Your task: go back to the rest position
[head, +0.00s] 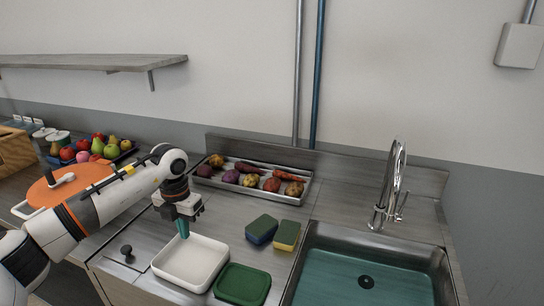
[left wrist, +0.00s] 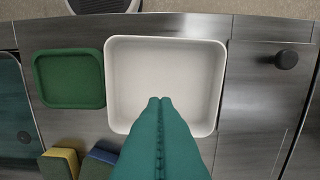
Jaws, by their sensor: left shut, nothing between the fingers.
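My left gripper (head: 183,229) reaches in from the left in the head view, pointing down over the back edge of a white square dish (head: 212,264). Its teal fingers are shut together with nothing between them. In the left wrist view the fingertips (left wrist: 160,101) show in front of the dish (left wrist: 190,60), which is empty. My right gripper is not in view.
A green tray (head: 242,284) lies beside the dish. Two sponges (head: 262,229) lie by the sink (head: 312,262) with its faucet (head: 391,190). A metal tray (head: 204,180) of vegetables stands behind. An orange lid (head: 50,192) and fruit (head: 97,146) are at left.

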